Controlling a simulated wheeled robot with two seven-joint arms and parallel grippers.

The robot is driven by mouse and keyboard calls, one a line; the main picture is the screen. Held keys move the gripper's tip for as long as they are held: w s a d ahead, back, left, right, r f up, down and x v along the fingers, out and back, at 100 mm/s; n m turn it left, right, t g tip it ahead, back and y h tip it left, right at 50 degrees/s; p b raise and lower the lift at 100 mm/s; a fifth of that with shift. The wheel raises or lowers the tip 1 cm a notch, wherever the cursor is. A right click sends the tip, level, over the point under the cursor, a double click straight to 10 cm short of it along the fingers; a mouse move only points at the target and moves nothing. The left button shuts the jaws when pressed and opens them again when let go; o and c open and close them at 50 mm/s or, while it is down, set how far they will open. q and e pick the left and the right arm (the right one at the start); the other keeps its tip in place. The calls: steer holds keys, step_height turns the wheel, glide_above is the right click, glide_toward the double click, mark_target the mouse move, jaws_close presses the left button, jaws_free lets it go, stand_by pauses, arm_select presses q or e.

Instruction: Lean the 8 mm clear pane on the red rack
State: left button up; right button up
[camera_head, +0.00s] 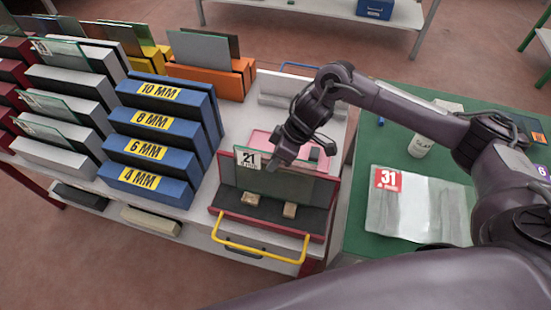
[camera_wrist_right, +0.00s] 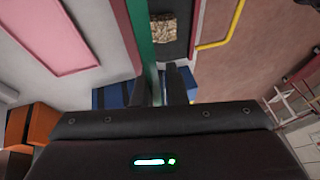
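The red rack (camera_head: 224,222) has a dark bed, a raised back and two small wooden blocks (camera_head: 290,210). A clear greenish pane (camera_head: 300,186) with a "21" label stands in it, in front of the back board and at the blocks. Whether its lower edge rests on the blocks I cannot tell. My right gripper (camera_head: 276,161) is at the pane's top edge. In the right wrist view its close-set fingers (camera_wrist_right: 161,88) have the pane's green edge (camera_wrist_right: 147,45) between them and appear shut on it. The pane's thickness is not readable. My left gripper is not in view.
A yellow handle (camera_head: 258,238) runs along the rack's front. Blue slotted blocks (camera_head: 148,148) marked 4 to 10 MM stand left, with grey ones holding panes beyond. A green mat (camera_head: 375,160) at right carries a wrapped stack (camera_head: 415,206) marked 31 and a bottle (camera_head: 421,144).

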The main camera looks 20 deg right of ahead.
steer(key=o, duration=0.4)
steer(key=shift+s+f, duration=0.1)
steer(key=b+v, duration=0.1)
steer(key=v, duration=0.7)
steer(key=shift+a, duration=0.1)
stand_by(0.4)
